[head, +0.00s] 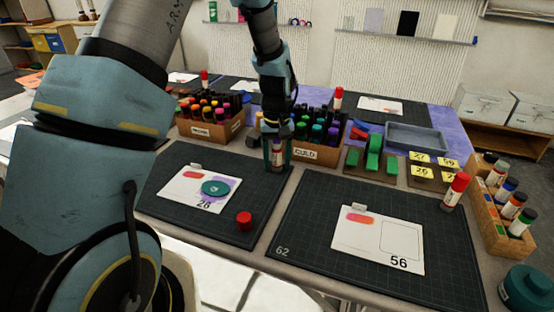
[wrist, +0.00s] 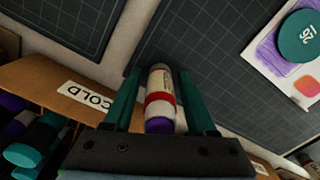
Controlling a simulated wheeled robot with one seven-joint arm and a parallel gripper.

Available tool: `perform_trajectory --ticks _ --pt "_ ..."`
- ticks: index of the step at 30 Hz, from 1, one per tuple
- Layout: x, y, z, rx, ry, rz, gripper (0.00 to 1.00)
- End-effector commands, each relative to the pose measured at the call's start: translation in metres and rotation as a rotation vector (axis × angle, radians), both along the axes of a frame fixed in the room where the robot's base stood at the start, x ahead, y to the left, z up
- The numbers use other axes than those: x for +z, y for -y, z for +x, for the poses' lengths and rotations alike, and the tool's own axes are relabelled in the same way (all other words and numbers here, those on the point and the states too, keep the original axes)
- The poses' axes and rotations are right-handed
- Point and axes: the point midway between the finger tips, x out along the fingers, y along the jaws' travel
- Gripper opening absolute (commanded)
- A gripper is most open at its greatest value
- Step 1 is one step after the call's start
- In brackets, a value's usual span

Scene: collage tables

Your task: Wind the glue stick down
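The glue stick (head: 277,157) is upright at the right back corner of the left mat, uncapped, with a purple top. In the wrist view the glue stick (wrist: 160,88) has a white body and a red band, and its purple end faces my palm. My gripper (head: 277,165) points straight down around it. In the wrist view one teal finger of my gripper (wrist: 161,92) is on each side of the stick, very close. Whether they press on it I cannot tell. A red cap (head: 244,220) lies on the mat's front part.
A card with a teal disc (head: 215,188) lies on the left mat (head: 180,225). The "COLD" crate (head: 306,154) of markers stands close behind my gripper, the other crate (head: 207,130) to its left. A red-capped stick (head: 456,190) stands at right. The right mat's (head: 300,225) left part is clear.

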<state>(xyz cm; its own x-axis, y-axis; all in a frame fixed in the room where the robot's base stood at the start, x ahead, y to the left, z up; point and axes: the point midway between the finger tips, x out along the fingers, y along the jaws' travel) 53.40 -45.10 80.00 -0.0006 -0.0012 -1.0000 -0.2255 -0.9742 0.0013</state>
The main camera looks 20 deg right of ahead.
Motion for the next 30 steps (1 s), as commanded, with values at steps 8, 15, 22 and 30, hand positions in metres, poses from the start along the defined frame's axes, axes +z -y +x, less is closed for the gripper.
perform_trajectory --ticks 8,15,22,30 --pt "0.0002 0.0000 0.0000 0.000 0.000 0.000 0.24" --pt "0.0002 0.0001 0.0000 0.000 0.000 0.000 0.00" --pt "0.0002 0.0001 0.0000 0.000 0.000 0.000 0.28" --pt "0.0003 0.0000 0.0001 0.000 0.000 0.000 0.00"
